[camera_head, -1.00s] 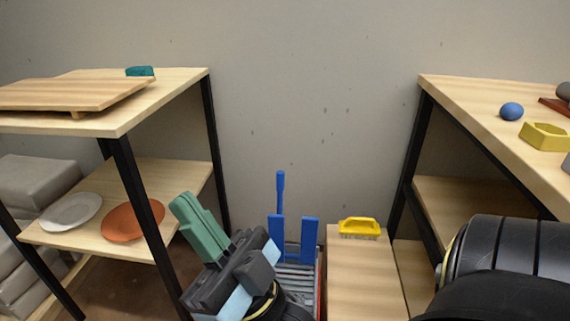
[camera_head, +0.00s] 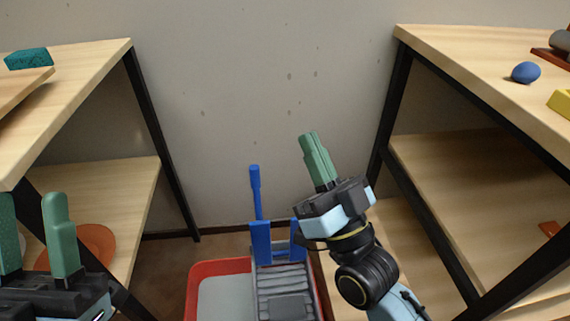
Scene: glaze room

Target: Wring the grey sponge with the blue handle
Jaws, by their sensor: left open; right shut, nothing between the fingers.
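A red bucket (camera_head: 205,270) with a pale grey inside stands on the floor at the bottom middle. A grey ribbed wringer (camera_head: 283,277) sits at its right side, with blue uprights and a tall blue handle (camera_head: 256,190) standing nearly vertical. I cannot make out a grey sponge for certain; a smooth grey block shows low in the wringer. My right gripper (camera_head: 318,160) is shut and empty, pointing up, to the right of the blue handle and apart from it. My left gripper (camera_head: 36,236) is open and empty at the bottom left, in front of the left shelf.
The left shelf unit (camera_head: 95,95) carries a teal block (camera_head: 28,58) on top and an orange plate (camera_head: 97,246) below. The right shelf unit (camera_head: 470,80) carries a blue rounded object (camera_head: 525,72) and a yellow item (camera_head: 562,103). The wall is close behind the bucket.

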